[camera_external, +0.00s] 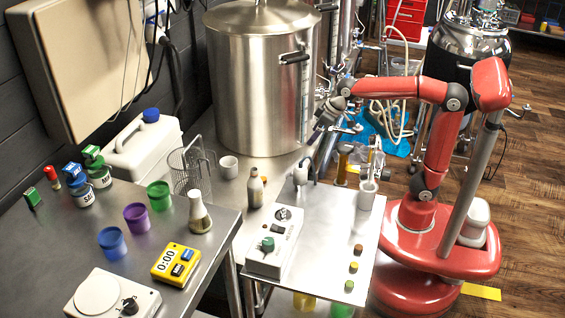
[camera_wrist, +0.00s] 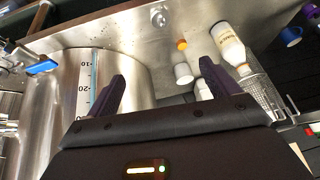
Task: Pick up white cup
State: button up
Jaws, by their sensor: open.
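In the external view a small white cup (camera_external: 229,167) stands on the metal bench at the foot of the big steel pot, beside a wire basket. My gripper (camera_external: 320,133) is to the right of the pot, above the bench and well apart from that cup. In the wrist view my gripper (camera_wrist: 162,72) has its two dark fingers spread with nothing between them. A small white cup-like object (camera_wrist: 183,73) shows beyond the fingers, nearer the right one. Another white object (camera_wrist: 202,90) is partly hidden by the right finger; I cannot tell what it is.
The tall steel pot (camera_external: 258,85) stands close to my arm. The wire basket (camera_external: 191,168), a brown bottle (camera_external: 255,187) and a white jug (camera_external: 146,150) are near the cup. Another white cylindrical vessel (camera_external: 367,195) stands on the front metal table (camera_external: 318,245).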

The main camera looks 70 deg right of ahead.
jog(key=w+a, duration=0.1)
jog(key=w, duration=0.9)
jog(key=n+p, duration=0.2)
send_near(229, 168)
notch_tip(229, 168, down, 4)
jog(key=w+d, duration=0.3)
jog(key=shift+x, duration=3.85)
jog(key=shift+s, duration=0.15)
jog(key=c, duration=1.1)
